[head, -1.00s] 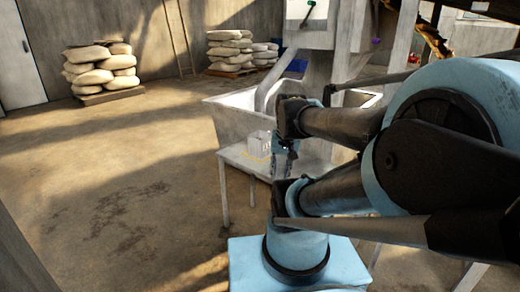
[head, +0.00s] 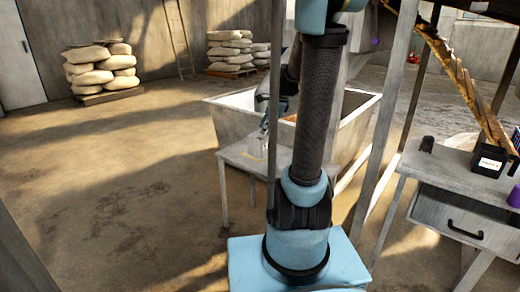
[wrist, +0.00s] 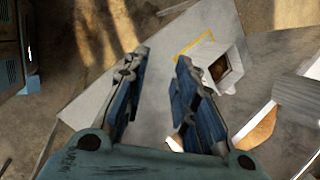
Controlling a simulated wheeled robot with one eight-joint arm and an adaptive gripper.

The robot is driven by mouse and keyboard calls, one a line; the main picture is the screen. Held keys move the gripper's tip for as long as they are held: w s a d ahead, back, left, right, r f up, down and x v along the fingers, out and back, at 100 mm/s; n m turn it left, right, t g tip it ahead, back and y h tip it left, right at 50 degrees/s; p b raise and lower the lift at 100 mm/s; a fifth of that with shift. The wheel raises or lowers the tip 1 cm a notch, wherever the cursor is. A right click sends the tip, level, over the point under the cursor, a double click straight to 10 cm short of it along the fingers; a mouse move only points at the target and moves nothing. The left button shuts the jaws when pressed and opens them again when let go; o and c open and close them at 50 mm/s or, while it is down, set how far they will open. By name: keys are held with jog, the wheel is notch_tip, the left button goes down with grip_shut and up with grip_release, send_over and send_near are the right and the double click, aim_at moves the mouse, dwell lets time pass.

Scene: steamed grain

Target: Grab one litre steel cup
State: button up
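A pale, box-shaped cup (head: 257,146) stands on the small light table (head: 232,160) beside the trough; I take it for the steel cup, but its size mark is not readable now. In the wrist view the cup (wrist: 213,63) shows a square, brownish opening, just right of the right fingertip. My gripper (wrist: 159,62) is open, with a clear gap between its blue-grey fingers over the bare tabletop. The cup is outside that gap. In the head view my gripper (head: 265,124) is small and partly hidden by my arm, close to the cup.
A large pale trough (head: 358,115) stands right behind the small table. Stacked sacks (head: 100,68) lie at the back left. The floor at left is clear.

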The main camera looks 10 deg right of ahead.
jog(key=w+d+f+m+t+y, duration=0.1)
jog(key=w+d+f+m, duration=0.1)
jog(key=w+m, duration=0.35)
jog(key=w+d+f+m, duration=0.1)
jog(key=w+m, duration=0.2)
jog(key=w, duration=0.6)
send_near(257, 144)
jog(key=shift+m, duration=0.25)
jog(key=x, duration=0.3)
jog(key=w+x, duration=0.1)
jog(key=x, duration=0.3)
jog(key=a+r+x, duration=0.1)
jog(key=x, duration=0.3)
jog(key=shift+w+a+f, duration=0.1)
jog(key=shift+w+f, duration=0.05)
jog(key=shift+w, duration=0.15)
jog(key=shift+c, duration=0.2)
grip_shut()
